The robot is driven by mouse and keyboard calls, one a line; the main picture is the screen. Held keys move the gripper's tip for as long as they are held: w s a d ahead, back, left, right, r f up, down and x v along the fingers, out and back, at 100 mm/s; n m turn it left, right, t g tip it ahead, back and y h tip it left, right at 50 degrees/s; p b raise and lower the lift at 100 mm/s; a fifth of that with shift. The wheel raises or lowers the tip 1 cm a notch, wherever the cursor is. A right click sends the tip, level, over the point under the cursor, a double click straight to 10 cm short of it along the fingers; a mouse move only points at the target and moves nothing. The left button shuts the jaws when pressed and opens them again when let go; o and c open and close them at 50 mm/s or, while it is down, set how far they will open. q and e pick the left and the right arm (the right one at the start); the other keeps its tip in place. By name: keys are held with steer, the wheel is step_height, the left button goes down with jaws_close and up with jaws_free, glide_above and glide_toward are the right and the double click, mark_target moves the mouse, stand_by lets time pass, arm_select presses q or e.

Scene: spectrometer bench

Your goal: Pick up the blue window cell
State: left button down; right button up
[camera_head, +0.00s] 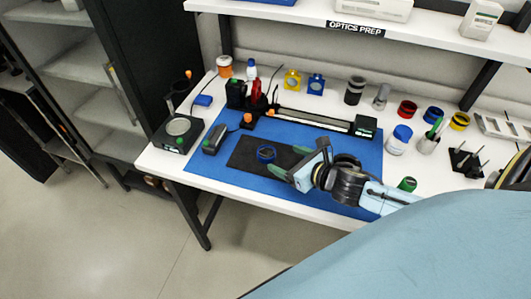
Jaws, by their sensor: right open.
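A blue upright mount (316,84) stands at the back of the bench beside a yellow one (292,80). My left gripper is not in view.
A black rail (315,120) crosses the back of the blue mat (205,170). A dark device (214,139) and a round-plate instrument (178,133) stand left. A white jar (399,140) and a pen cup (428,143) stand right. The mat's front left is clear.

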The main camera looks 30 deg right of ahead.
mark_target(265, 151)
steer(key=x, duration=0.2)
steer(key=shift+w+f, duration=0.15)
steer(key=shift+w, duration=0.2)
steer(key=x, duration=0.4)
steer(key=shift+a+f, duration=0.15)
steer(key=shift+a, duration=0.1)
steer(key=shift+w+f, duration=0.2)
steer(key=shift+w, duration=0.15)
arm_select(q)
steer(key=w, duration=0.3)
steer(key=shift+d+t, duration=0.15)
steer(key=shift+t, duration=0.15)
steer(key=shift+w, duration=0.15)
arm_select(e)
steer(key=c, duration=1.2)
